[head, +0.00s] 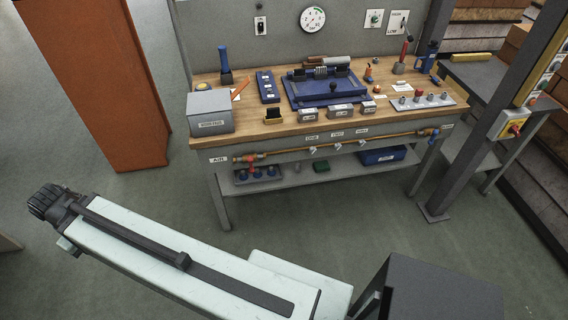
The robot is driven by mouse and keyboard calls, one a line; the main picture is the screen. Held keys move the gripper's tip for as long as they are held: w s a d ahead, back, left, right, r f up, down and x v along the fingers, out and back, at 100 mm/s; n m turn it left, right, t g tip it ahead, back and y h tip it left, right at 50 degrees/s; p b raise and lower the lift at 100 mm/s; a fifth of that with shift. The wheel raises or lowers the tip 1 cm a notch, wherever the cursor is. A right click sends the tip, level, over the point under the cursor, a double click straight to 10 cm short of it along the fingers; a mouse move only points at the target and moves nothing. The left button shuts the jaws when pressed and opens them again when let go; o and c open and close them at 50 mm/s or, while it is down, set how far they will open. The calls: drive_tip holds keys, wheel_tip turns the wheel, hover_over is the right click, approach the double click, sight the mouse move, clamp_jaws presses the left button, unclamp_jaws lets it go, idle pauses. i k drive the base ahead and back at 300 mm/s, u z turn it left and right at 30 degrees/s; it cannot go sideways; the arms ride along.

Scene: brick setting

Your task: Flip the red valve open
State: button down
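A copper-coloured pipe (340,144) runs along the front edge of the workbench, below its top. Near the pipe's left end, beside a label reading AIR (218,160), is a small red and yellow fitting, which looks like the red valve (247,158). It is too small to tell how its handle is turned. My arm reaches across the lower left of the head view, well apart from the bench and pipe. Its far end is a dark ribbed part at the left. I see no gripper fingers.
The workbench top (235,122) carries a grey box (211,112), a blue fixture (325,90) and small tools. A lower shelf (300,178) holds a blue bin (382,156). An orange cabinet (98,80) stands left, a grey post (478,110) right. Floor before the bench is clear.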

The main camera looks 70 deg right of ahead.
sight(250, 159)
drive_tip(key=z, duration=0.25)
drive_tip(key=i, duration=1)
drive_tip(key=u, duration=0.05)
